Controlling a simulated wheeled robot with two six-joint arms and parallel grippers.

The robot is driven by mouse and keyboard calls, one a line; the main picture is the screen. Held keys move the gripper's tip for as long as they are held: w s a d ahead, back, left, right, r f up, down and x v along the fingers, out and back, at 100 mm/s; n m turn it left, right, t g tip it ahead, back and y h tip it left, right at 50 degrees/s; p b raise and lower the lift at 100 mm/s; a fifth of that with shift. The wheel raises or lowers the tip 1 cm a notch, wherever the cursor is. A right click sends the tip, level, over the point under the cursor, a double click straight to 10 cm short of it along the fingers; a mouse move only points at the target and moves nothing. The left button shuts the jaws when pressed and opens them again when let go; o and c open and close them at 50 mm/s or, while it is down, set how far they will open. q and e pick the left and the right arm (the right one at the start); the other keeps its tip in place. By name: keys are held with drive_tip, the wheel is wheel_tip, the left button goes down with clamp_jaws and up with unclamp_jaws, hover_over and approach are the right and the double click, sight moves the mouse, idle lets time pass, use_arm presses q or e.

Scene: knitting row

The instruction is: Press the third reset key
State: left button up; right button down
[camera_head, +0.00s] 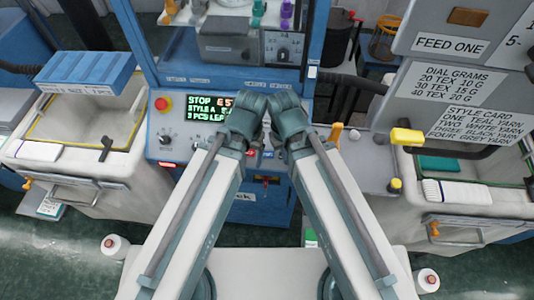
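A blue machine stands at the middle. Its front panel (155,140) carries a red round button (164,103) and a black display (190,104) reading "STOP E5", "STYLE A" and "3 PCS LEF", cut off by my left arm. Small dark and red parts show below my arms' joints, too small and covered to tell whether they are reset keys. I cannot pick out a third reset key. My two arms rise from the bottom and meet before the panel, hiding its middle. Neither gripper's fingers can be made out.
A grey dial box (283,48) sits above the panel. At left are a blue ribbed box (85,70) and a yellow-edged bin (75,122). At right are grey signs (445,85) and a yellow-capped lever (407,137). White cones (114,246) (426,281) stand low on both sides.

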use_arm(q)
clamp_jaws()
idle(1.5)
